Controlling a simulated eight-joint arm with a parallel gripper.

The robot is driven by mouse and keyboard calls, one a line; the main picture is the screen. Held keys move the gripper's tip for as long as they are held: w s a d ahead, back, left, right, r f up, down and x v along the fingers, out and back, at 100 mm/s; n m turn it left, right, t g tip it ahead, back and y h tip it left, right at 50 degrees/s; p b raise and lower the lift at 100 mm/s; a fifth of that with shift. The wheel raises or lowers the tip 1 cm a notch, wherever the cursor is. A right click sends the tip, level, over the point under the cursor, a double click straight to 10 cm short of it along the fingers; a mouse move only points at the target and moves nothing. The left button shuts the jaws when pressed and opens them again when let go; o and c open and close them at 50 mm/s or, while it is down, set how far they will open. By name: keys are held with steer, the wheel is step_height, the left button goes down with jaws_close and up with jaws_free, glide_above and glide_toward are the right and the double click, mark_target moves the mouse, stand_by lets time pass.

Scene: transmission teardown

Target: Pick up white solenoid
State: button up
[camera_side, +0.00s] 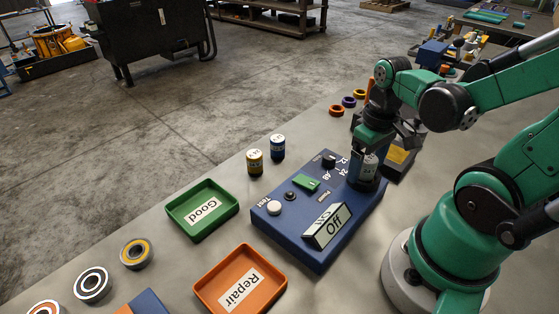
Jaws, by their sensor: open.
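A small white-grey cylinder, which looks like the white solenoid (369,164), stands upright at the far right corner of the blue test box. My gripper (367,172) points down over that corner, with its fingers around or beside the cylinder. It is open. The fingers partly hide the cylinder, and I cannot tell whether they touch it.
A green "Good" tray (183,221) and an orange "Repair" tray (208,296) lie to the left. Several bearings (136,253) lie at lower left. Coloured rings (348,102) lie behind my gripper.

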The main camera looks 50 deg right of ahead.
steer(key=shift+c, duration=0.3)
jaws_close()
steer(key=shift+r, duration=0.15)
